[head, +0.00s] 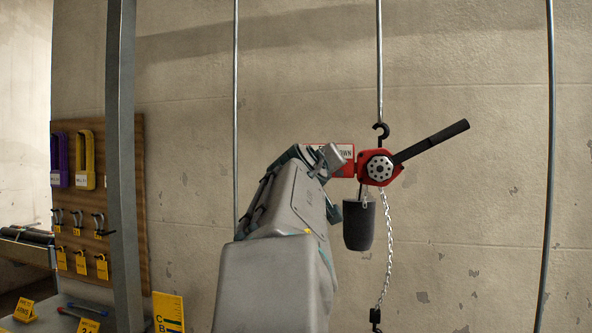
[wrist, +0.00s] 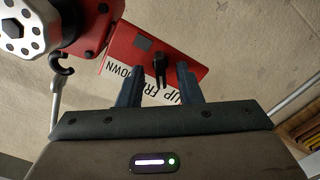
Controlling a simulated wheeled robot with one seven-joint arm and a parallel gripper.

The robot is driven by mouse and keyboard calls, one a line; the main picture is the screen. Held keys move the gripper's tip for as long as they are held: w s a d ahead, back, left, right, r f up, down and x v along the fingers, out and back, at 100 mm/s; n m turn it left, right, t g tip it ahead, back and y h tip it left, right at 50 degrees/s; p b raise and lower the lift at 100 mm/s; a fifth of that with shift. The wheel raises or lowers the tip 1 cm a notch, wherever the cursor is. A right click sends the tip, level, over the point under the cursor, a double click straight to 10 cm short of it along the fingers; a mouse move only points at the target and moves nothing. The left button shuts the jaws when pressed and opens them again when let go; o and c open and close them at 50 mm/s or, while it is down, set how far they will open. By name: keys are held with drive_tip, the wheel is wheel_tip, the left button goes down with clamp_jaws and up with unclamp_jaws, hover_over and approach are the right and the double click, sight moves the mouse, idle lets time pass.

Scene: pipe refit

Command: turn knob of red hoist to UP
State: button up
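The red hoist (head: 368,157) hangs from a black hook, with a black lever to its upper right. Its red plate carries a white label (wrist: 117,70) reading UP, FREE and DOWN, upside down in the wrist view. The black knob (wrist: 160,66) stands on the plate, its narrow end over the label near FREE, covering part of that word. My gripper (wrist: 157,75) is open, one finger on each side of the knob with visible gaps. In the head view my gripper (head: 329,158) hides the knob and much of the plate.
A dark chain bag (head: 359,225) and a chain (head: 388,250) hang below the hoist. Thin vertical rods run along the wall. A grey post (head: 121,160) and a tool board (head: 144,200) stand at left.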

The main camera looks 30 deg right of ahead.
drive_tip(key=b+v, duration=0.3)
drive_tip(key=v, duration=1)
drive_tip(key=shift+s+a+b, duration=0.2)
drive_tip(key=shift+s+b, duration=0.05)
drive_tip(key=shift+b, duration=0.05)
